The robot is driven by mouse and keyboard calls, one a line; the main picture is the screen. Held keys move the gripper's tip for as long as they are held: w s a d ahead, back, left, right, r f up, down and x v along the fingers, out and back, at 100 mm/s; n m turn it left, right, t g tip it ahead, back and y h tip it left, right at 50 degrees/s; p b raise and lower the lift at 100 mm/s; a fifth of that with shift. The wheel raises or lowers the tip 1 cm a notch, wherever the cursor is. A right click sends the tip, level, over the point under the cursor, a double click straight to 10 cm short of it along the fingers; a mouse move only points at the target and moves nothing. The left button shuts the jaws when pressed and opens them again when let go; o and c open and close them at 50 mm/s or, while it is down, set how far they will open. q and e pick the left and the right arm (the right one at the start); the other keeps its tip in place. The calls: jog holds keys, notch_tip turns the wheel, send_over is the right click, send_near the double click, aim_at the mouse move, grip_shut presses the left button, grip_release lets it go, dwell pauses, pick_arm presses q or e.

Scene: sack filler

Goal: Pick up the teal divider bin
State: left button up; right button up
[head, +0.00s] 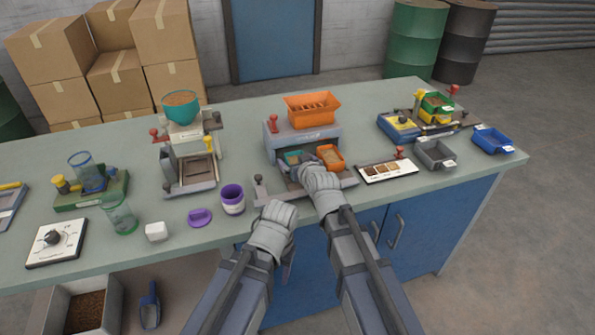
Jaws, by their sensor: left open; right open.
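The teal divider bin (292,156) is small and sits in the front bay of the grey machine with the orange hopper. An orange bin with tan contents (330,157) sits just to its right. My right gripper (311,165) is over the front of the bay, at the right side of the teal bin, and hides part of it. It is open; whether it touches the bin I cannot tell. My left gripper (277,207) is open and lower, in front of the machine near the table's front edge, apart from the bin.
The orange hopper (312,107) tops the grey machine (285,141). A purple cup (232,199) and purple lid (200,217) stand left of my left gripper. A sample card (386,171), a grey bin (434,153) and a blue bin (491,140) are to the right.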

jog(key=shift+w, duration=0.1)
jog(key=shift+c, duration=0.2)
jog(key=c, duration=1.3)
jog(key=shift+r+p, duration=0.2)
jog(key=shift+p, duration=0.1)
notch_tip(320, 180, up, 18)
jog(key=p, duration=1.7)
jog(key=shift+f+p, duration=0.2)
jog(key=shift+p, duration=0.1)
